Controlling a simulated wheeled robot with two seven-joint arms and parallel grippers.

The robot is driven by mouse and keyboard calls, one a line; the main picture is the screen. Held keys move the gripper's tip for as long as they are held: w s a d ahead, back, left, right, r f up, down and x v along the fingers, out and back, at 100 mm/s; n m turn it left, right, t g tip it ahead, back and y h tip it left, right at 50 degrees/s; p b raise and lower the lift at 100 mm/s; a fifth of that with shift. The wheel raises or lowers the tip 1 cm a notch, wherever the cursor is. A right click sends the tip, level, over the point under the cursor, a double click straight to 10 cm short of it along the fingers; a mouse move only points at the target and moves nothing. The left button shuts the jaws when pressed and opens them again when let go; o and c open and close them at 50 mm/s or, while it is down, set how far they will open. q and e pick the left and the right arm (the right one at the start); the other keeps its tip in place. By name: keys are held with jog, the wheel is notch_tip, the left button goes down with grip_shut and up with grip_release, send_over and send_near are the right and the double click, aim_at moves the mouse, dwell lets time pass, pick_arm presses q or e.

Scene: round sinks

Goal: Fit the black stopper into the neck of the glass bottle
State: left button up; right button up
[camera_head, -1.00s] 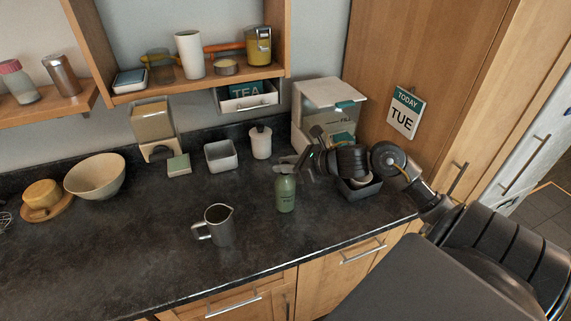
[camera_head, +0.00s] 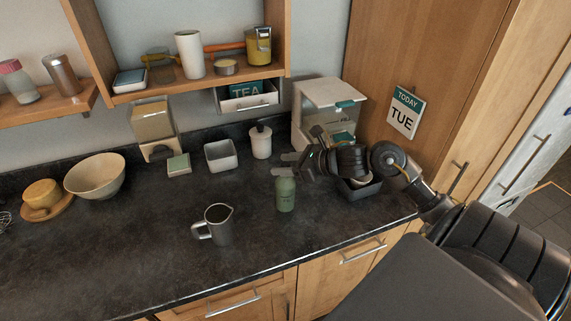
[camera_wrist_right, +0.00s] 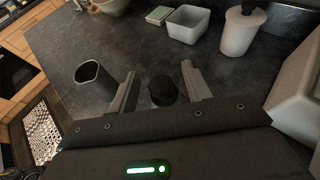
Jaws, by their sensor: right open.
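The green glass bottle (camera_head: 285,195) stands upright on the dark counter. My right gripper (camera_head: 284,164) is at its top, with its fingers spread apart around the neck height. In the right wrist view, a black round stopper (camera_wrist_right: 162,88) sits between the two open fingers of the right gripper (camera_wrist_right: 159,72), with gaps on both sides. It appears to be at the bottle's top, but the bottle's neck is hidden beneath it, so how deep it sits cannot be told. My left gripper is not in view.
A metal pitcher (camera_head: 219,226) stands front left of the bottle. Behind are a grey square dish (camera_head: 221,155) and a white jar (camera_head: 260,144). A dark bin (camera_head: 362,190) and a clear-fronted box (camera_head: 328,105) are near the right arm. The counter's left middle is clear.

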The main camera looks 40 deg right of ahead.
jog(key=shift+s, duration=0.1)
jog(key=shift+s+d, duration=0.2)
jog(key=shift+s, duration=0.1)
jog(key=b+v, duration=0.3)
jog(key=v, duration=0.7)
jog(key=shift+b, duration=0.3)
